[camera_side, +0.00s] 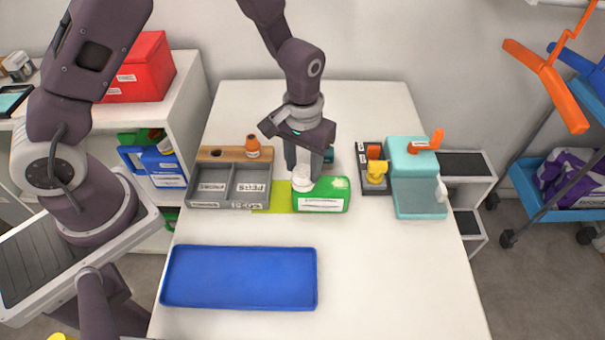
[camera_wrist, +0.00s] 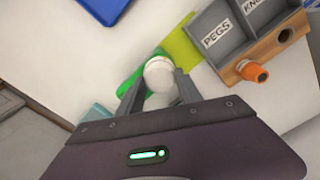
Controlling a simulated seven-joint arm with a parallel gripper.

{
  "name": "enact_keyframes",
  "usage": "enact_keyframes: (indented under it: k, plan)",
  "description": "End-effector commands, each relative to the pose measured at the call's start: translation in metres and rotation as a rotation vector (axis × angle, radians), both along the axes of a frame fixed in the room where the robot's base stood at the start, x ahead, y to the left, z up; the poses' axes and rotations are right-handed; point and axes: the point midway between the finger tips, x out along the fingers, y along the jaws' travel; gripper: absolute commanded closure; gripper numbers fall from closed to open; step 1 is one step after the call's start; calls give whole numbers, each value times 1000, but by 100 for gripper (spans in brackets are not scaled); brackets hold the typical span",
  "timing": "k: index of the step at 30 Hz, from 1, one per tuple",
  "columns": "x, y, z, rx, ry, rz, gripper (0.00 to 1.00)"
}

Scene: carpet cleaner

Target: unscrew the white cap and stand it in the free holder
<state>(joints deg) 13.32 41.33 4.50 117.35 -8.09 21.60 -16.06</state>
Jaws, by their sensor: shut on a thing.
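My gripper (camera_side: 302,172) points down over the green bottle (camera_side: 321,198) and is shut on the white cap (camera_side: 301,183). In the wrist view the round white cap (camera_wrist: 159,73) sits between my two fingertips (camera_wrist: 160,88), with part of the green bottle (camera_wrist: 133,79) behind it. The cap is at the bottle's left end in the side view; I cannot tell whether it is still threaded on. A wooden holder (camera_side: 232,156) stands behind the grey tray. Its left hole (camera_side: 216,153) is empty; an orange cap (camera_side: 252,146) stands at its right end.
The grey compartment tray (camera_side: 229,188) is left of the bottle, and a yellow-green mat (camera_side: 275,200) lies between them. A blue tray (camera_side: 240,278) lies in front. A dark rack (camera_side: 373,183) with yellow and orange parts and a teal machine (camera_side: 415,180) stand right. The front right tabletop is clear.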

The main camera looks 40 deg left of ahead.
Motion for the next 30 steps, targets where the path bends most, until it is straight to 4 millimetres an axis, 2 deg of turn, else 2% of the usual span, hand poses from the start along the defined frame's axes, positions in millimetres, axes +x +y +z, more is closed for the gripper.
enact_keyframes:
  k: [2,6,9,17,24,30]
  plan:
    - [0,0,0,0,0,74,100]
    - [0,0,0,1,-1,362,100]
    - [0,0,0,0,-1,504,100]
    - [0,0,0,0,-1,555,100]
    - [0,0,0,1,-1,999,100]
    - [0,0,0,0,0,1046,100]
